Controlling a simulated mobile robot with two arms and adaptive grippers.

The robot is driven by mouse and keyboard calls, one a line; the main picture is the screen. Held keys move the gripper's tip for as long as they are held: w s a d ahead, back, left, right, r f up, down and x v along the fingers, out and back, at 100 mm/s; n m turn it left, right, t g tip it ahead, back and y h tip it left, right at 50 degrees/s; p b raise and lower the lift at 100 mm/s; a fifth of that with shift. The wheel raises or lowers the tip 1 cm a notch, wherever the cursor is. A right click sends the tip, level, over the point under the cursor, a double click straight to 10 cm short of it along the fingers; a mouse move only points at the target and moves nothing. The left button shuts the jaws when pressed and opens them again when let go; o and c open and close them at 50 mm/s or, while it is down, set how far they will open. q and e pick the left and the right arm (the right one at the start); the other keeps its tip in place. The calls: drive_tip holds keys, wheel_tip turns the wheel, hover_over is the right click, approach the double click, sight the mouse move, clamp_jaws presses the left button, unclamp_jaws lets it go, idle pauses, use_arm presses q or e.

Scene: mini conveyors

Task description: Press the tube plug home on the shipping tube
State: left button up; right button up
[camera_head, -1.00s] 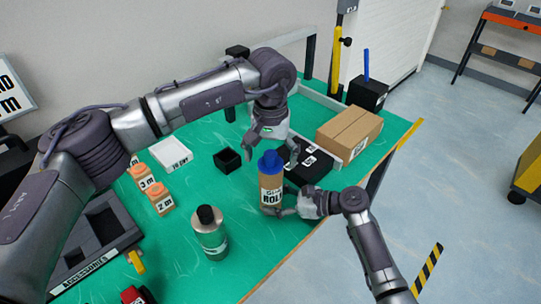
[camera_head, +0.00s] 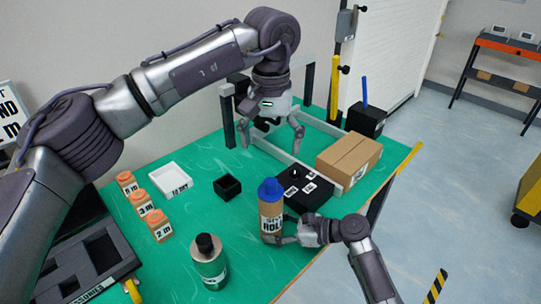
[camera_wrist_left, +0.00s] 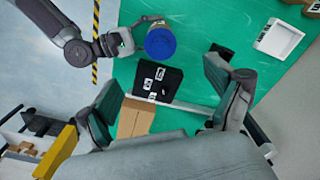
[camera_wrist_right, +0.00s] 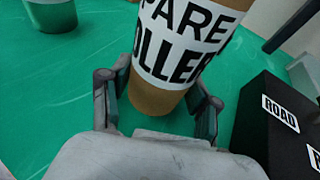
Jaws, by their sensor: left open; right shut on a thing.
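The shipping tube (camera_head: 271,216) is a brown cardboard cylinder with a white label, standing upright on the green table. The blue tube plug (camera_head: 270,190) sits on its top end; I cannot tell how deep it is seated. My right gripper (camera_head: 283,239) is shut on the tube low down; its fingers clasp the tube in the right wrist view (camera_wrist_right: 158,100). My left gripper (camera_head: 277,128) is open and empty, above and behind the tube. In the left wrist view the plug (camera_wrist_left: 160,43) shows from above, apart from the left fingers (camera_wrist_left: 165,95).
A black box with labels (camera_head: 314,195) stands just right of the tube, with a cardboard box (camera_head: 348,160) beyond it. A small black bin (camera_head: 227,187), a white tray (camera_head: 170,180) and orange-topped blocks (camera_head: 158,225) are to the left.

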sight(271, 181)
use_arm(q)
drive_tip(key=shift+r, duration=0.1)
use_arm(e)
drive_tip(key=shift+f, duration=0.1)
use_arm(q)
drive_tip(key=shift+c, duration=1.4)
drive_tip(key=shift+a+m+t, duration=0.1)
drive_tip(key=shift+m+t, duration=0.2)
drive_tip(key=shift+t, duration=0.6)
drive_tip(key=c, duration=0.8)
drive_tip(key=shift+f+t+h, duration=0.3)
drive_tip(key=c, duration=0.5)
drive_tip(key=shift+s+x, duration=0.2)
drive_tip(key=shift+x, duration=0.8)
drive_tip(key=shift+s+x, duration=0.2)
drive_tip(key=shift+x, duration=0.75)
drive_tip(key=shift+s+x, duration=0.2)
drive_tip(key=shift+x, duration=0.8)
clamp_jaws()
drive_tip(key=shift+a+f, duration=0.1)
drive_tip(key=shift+f, duration=0.95)
drive_tip(key=shift+w+v, duration=0.25)
drive_tip(key=shift+v, duration=0.9)
drive_tip(key=shift+w+v, duration=0.25)
drive_tip(key=shift+v, duration=0.9)
drive_tip(key=shift+w+v, duration=0.2)
drive_tip(key=shift+v, duration=0.95)
drive_tip(key=shift+r, duration=0.15)
